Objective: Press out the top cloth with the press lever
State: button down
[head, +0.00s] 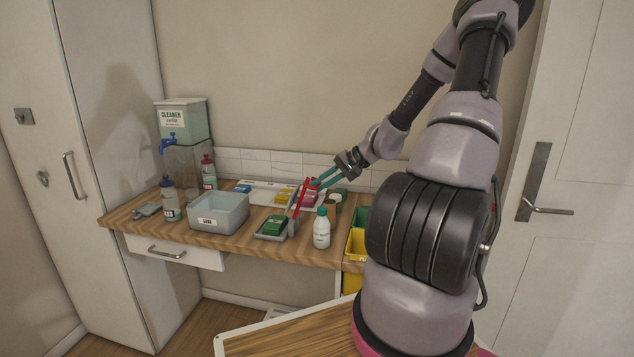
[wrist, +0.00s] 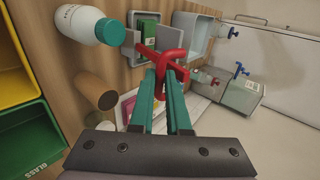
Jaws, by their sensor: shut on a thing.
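My gripper (head: 318,182) has teal fingers and is shut on the red press lever (head: 301,198). In the wrist view the fingertips (wrist: 168,62) meet on the bent red lever (wrist: 176,53). The lever stands raised at the back of the grey press (head: 262,236), which sits near the counter's front edge. A green cloth (head: 273,224) lies in the press, in front of the lever. It also shows in the wrist view (wrist: 148,28), partly hidden by the press parts. I cannot tell whether other cloths lie beneath it.
A white bottle with a green cap (head: 321,232) stands right of the press. A grey tub (head: 218,212) stands left. Behind are yellow (head: 283,196) and magenta (head: 309,197) pieces. A brown cylinder (wrist: 96,91) is beside the bottle. Green and yellow bins (head: 356,243) are at right.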

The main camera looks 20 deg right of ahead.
jog(key=shift+s+d+f, duration=0.65)
jog(key=shift+d+f, duration=0.1)
jog(key=shift+f, duration=0.15)
jog(key=c, duration=0.9)
grip_release()
jog(key=shift+d, duration=0.15)
jog(key=shift+r, duration=0.15)
jog(key=v, duration=1)
jog(key=shift+s+r, duration=0.1)
jog(key=shift+r, duration=0.25)
